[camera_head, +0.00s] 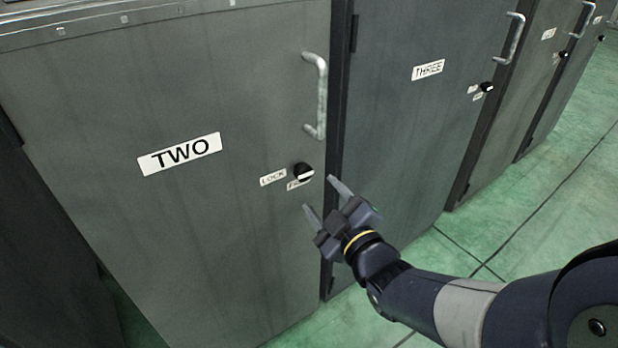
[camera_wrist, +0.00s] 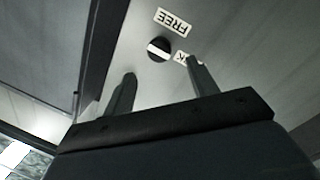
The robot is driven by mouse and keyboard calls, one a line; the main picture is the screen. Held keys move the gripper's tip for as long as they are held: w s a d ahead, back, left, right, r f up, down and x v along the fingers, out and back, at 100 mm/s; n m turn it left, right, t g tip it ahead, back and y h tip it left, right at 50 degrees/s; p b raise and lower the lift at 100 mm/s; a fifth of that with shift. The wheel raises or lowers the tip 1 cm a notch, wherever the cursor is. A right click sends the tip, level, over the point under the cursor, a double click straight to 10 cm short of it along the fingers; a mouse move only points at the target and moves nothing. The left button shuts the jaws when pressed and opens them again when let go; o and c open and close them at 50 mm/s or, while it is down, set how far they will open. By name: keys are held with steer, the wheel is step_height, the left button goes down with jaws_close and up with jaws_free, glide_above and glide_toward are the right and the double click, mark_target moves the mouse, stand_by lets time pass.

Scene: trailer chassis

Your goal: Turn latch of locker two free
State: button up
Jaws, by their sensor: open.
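The door of locker two (camera_head: 200,230) is grey and shut, with a "TWO" label (camera_head: 180,153). Its latch is a round black knob (camera_head: 304,172) with a white stripe, near the door's right edge. A LOCK label (camera_head: 273,177) is left of it, and a FREE label (camera_head: 299,184) is partly hidden. In the wrist view the knob (camera_wrist: 159,50) lies beyond the fingertips, its stripe running toward the LOCK label (camera_wrist: 181,58), which a finger partly covers; FREE (camera_wrist: 173,22) is clear. My gripper (camera_head: 320,194) is open and empty, just below right of the knob, apparently not touching it.
A metal bar handle (camera_head: 320,95) stands out from the door above the knob. Locker three (camera_head: 410,120) is at the right, with its own handle (camera_head: 510,38) and black knob (camera_head: 487,87). Green tiled floor (camera_head: 540,215) lies open at the right.

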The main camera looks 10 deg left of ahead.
mark_target(305, 175)
steer(key=x, duration=0.7)
steer(key=shift+c, duration=0.2)
steer(key=c, duration=0.9)
